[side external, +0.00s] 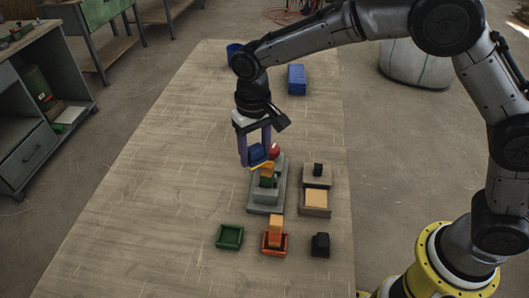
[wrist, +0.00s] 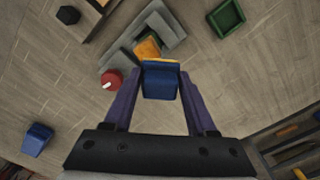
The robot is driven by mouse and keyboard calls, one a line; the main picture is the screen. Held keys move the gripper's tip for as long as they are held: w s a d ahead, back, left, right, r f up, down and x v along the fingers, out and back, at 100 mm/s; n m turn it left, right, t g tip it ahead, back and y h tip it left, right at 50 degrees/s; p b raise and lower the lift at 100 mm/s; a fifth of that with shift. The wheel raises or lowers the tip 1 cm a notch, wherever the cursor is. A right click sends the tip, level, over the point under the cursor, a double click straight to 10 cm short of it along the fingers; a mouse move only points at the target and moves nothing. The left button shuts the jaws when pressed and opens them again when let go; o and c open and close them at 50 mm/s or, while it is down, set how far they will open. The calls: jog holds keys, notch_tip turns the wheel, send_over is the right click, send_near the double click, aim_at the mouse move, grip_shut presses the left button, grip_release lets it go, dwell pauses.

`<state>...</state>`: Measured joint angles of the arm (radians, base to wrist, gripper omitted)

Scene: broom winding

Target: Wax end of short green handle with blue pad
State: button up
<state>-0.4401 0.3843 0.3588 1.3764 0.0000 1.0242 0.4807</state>
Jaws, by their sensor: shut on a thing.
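My gripper (side external: 256,158) has purple fingers shut on the blue pad (wrist: 160,82), which also shows in the side view (side external: 257,152). A thin yellow edge shows along the pad's lower side. A short green piece (side external: 267,182), apparently the short green handle, stands in the grey stepped holder (side external: 264,208) with an orange end (side external: 267,169) on top. The pad is just above and beside this orange end, which also shows in the wrist view (wrist: 147,48). I cannot tell whether they touch. The green part is mostly hidden in the wrist view.
A red round thing (wrist: 111,79) is close beside the holder. A green tray (side external: 229,237), a red tray (side external: 266,250) with an orange block and a black block (side external: 320,245) stand in front. A tan block (side external: 316,198) is right. A blue block (side external: 297,79) is behind. The table's left is clear.

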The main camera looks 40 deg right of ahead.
jog(key=shift+r, duration=4.05)
